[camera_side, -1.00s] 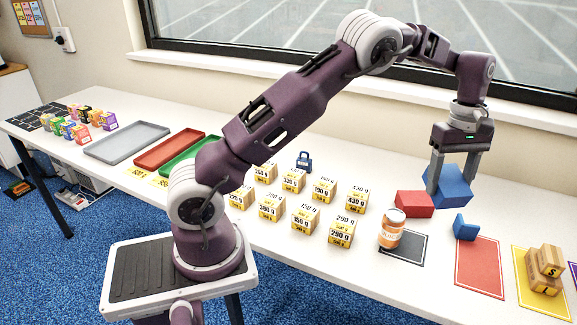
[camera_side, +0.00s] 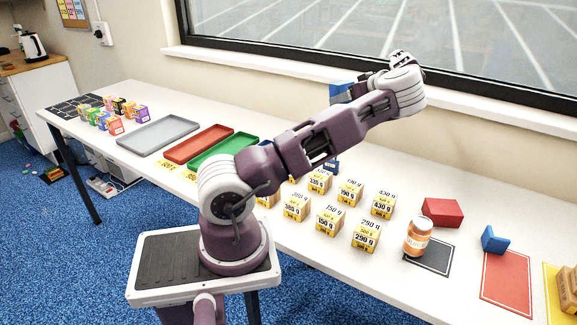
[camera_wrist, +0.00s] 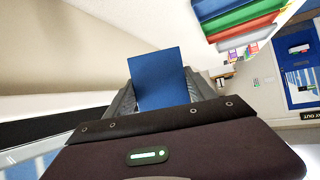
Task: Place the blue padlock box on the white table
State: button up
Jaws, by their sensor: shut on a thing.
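A blue box (camera_side: 342,93) is held up in the air, well above the white table (camera_side: 478,212), and shows partly behind my arm in the side view. In the wrist view the blue box (camera_wrist: 160,78) fills the space between the fingers of my gripper (camera_wrist: 163,88), which is shut on it. No padlock mark can be made out on its visible face. In the side view my gripper is mostly hidden behind my arm. A small blue padlock-shaped thing (camera_side: 333,167) stands on the table, partly hidden by my arm.
Several yellow weight-labelled boxes (camera_side: 325,219) stand mid-table. An orange-labelled jar (camera_side: 418,237), red block (camera_side: 442,212) and blue wedge (camera_side: 494,240) are to the right. Grey (camera_side: 158,135), red (camera_side: 199,146) and green (camera_side: 222,150) trays lie left. The window (camera_side: 380,40) is behind.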

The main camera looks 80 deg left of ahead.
aim_at(346, 87)
jog(key=shift+s+a+r+y, duration=0.15)
jog(key=shift+s+a+r, duration=0.25)
jog(key=shift+r, duration=0.2)
jog(key=shift+s+a+r+y, duration=0.15)
jog(key=shift+s+a+r, duration=0.1)
jog(key=shift+a+r, duration=0.3)
jog(key=shift+g+y, duration=0.3)
jog(key=shift+y, duration=0.3)
notch_tip(346, 87, down, 21)
jog(key=o, duration=1.5)
jog(key=shift+d, duration=0.1)
jog(key=shift+o, duration=0.2)
